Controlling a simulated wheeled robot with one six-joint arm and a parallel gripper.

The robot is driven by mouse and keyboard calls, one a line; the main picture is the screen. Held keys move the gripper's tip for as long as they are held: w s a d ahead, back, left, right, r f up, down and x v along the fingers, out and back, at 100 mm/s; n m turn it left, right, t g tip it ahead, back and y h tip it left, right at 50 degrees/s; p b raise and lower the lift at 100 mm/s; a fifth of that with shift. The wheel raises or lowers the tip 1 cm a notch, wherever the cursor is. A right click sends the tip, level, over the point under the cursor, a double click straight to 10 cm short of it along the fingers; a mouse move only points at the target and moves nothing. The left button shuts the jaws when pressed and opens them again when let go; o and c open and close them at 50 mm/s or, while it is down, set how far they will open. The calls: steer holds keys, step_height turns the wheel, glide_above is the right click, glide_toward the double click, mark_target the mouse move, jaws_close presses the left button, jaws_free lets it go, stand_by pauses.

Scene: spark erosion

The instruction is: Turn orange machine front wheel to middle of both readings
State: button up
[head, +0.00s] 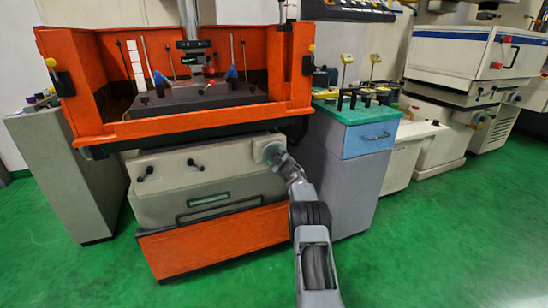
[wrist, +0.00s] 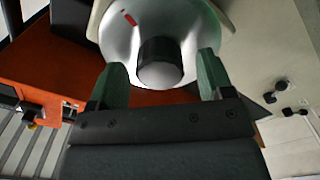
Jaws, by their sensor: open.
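The orange machine (head: 205,125) stands at the left centre in the head view. Its front wheel (head: 268,149) is on the right of the beige front, partly hidden by my gripper (head: 281,160). In the wrist view the wheel (wrist: 120,38) is a silver disc with a red mark on its upper left. A dark knob with a grey end (wrist: 160,74) sticks out from it. My gripper (wrist: 162,70) is open, its green fingers on either side of the knob with gaps between. A small display (head: 189,61) on the machine's column is too small to read.
A grey-blue cabinet (head: 365,145) with a green top holding tools stands close to the right of the machine. Green floor is free in front.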

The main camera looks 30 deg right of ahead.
steer(key=s+a+b, duration=0.2)
steer(key=s+b, duration=0.4)
steer(key=s, duration=0.7)
steer(key=shift+s+b, duration=0.35)
stand_by(0.6)
steer(key=shift+r, duration=0.1)
